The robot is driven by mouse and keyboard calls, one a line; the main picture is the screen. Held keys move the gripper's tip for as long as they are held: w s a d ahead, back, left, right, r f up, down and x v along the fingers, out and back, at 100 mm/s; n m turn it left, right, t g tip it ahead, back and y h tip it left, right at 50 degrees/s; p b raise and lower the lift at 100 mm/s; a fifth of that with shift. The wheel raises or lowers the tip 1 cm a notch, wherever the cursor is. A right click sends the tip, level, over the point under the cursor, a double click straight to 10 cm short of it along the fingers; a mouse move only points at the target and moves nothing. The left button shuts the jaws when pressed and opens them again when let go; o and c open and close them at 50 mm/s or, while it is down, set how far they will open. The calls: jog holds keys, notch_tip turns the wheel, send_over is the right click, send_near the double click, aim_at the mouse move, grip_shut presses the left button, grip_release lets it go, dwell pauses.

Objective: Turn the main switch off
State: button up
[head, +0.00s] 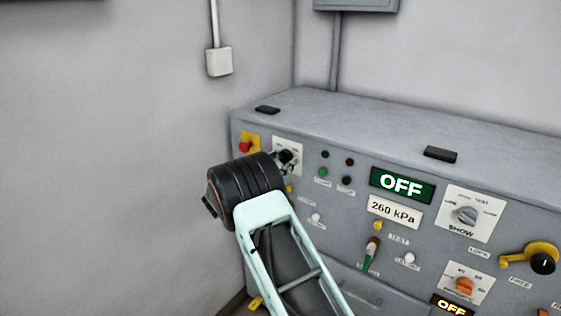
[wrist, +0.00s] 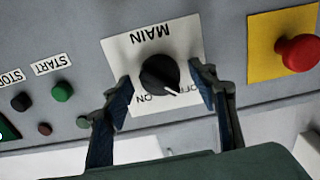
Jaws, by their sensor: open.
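The main switch is a black round knob (wrist: 160,75) with a white pointer, on a white plate (wrist: 128,50) lettered MAIN, upside down in the wrist view. The pointer slants to the lower right there, toward the side of the OFF lettering; the ON lettering is lower left of it. My gripper (wrist: 163,86) is open, with one finger on each side of the knob. Gaps show between the fingers and the knob. In the head view the switch plate (head: 291,146) is at the panel's upper left, and my gripper (head: 287,160) partly covers it.
A red mushroom button (wrist: 299,53) on a yellow plate is beside the switch. Green START (wrist: 62,91) and black STOP (wrist: 21,101) buttons lie on the other side. A lit green OFF display (head: 402,185) is farther right on the panel.

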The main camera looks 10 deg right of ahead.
jog(key=shift+s+a, duration=0.1)
jog(key=v, duration=1.1)
jog(key=shift+s+a, duration=0.25)
jog(key=shift+s, duration=0.05)
